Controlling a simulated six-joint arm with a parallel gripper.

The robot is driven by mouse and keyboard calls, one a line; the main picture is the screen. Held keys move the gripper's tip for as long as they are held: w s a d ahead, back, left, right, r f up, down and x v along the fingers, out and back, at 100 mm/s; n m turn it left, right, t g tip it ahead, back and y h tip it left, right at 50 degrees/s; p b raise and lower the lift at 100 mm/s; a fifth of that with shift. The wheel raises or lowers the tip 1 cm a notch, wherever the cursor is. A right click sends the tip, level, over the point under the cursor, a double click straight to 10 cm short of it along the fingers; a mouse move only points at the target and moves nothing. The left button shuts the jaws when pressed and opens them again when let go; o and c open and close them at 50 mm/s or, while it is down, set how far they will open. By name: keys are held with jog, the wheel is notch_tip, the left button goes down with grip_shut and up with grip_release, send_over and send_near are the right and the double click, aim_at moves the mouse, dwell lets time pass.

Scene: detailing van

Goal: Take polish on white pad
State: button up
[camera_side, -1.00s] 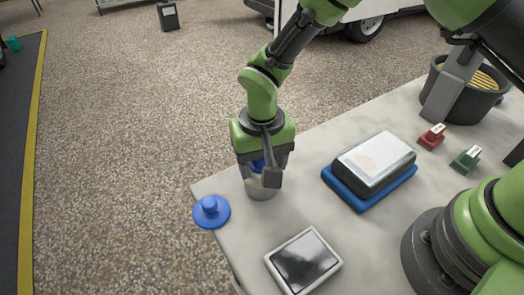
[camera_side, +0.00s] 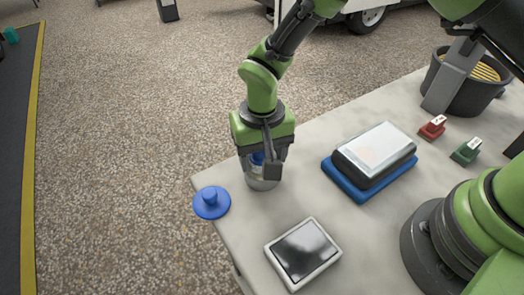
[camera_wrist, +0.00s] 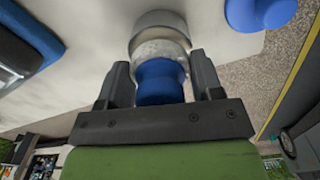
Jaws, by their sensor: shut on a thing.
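My gripper (camera_wrist: 160,85) is shut on a blue handle (camera_wrist: 160,82). In the wrist view, a speckled grey-white round part (camera_wrist: 160,48) lies just beyond the handle, against a pale grey round pot (camera_wrist: 158,20). In the side view the pot (camera_side: 263,184) stands near the table's left corner, directly under my gripper (camera_side: 262,165). The pot's inside is hidden, so I cannot tell how deep the held piece sits or whether polish is on its pad.
A blue knobbed disc (camera_side: 211,203) lies at the left table edge. A white-framed dark panel (camera_side: 303,254) lies in front. A white-topped dark block rests on a blue base (camera_side: 361,194). Red (camera_side: 432,128) and green (camera_side: 467,151) pieces and a black bucket (camera_side: 474,98) are right.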

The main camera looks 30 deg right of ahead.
jog(key=shift+f, duration=0.5)
dwell(1.0)
jog(key=shift+r, duration=0.15)
jog(key=shift+r, duration=3.45)
